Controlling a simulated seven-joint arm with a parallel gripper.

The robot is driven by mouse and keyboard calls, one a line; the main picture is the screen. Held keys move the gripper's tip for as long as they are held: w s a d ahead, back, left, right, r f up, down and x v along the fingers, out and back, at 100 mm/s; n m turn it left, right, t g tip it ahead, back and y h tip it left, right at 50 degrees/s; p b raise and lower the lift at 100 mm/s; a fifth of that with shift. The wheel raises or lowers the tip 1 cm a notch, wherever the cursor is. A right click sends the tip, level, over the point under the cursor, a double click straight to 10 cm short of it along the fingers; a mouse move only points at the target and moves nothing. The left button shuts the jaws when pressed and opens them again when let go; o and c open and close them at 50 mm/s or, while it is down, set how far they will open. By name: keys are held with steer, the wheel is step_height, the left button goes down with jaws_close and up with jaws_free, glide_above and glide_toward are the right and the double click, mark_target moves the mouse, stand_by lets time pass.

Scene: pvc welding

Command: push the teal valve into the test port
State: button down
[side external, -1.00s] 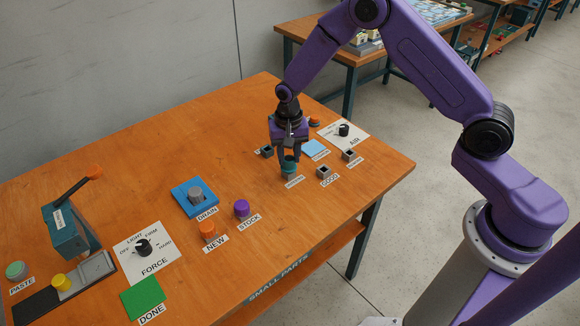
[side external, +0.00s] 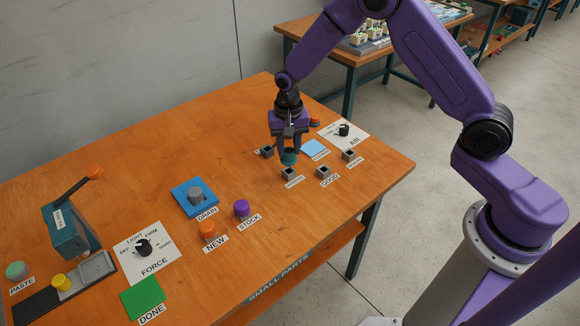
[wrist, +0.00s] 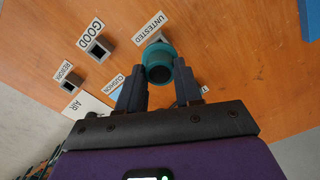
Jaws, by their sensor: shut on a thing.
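The teal valve (side external: 289,158) is between the fingers of my gripper (side external: 288,150), which is shut on it. It hangs a little above the small dark square socket (side external: 289,174) by the UNTESTED label. In the wrist view the valve (wrist: 158,62) sits at the fingertips (wrist: 160,82), its dark round opening showing, and it covers most of that socket. Left of the gripper is another small square socket (side external: 266,151); its label is mostly hidden, and I cannot read whether it is the test port.
The GOOD socket (side external: 324,171) and REWORK socket (side external: 349,155) stand to the right. Beyond them are a blue cushion pad (side external: 313,147), an AIR dial (side external: 344,130) and an orange-red knob (side external: 314,122). The DRAIN peg (side external: 195,195) stands left on a blue plate, with clear wood between.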

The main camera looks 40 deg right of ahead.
steer(key=shift+w+r, duration=0.1)
steer(key=w+d+r, duration=0.1)
steer(key=w+r, duration=0.4)
steer(key=w, duration=0.6)
steer(key=shift+w, duration=0.15)
steer(key=shift+f, duration=2.95)
steer(key=shift+f, duration=1.55)
steer(key=c, duration=0.7)
jaws_free()
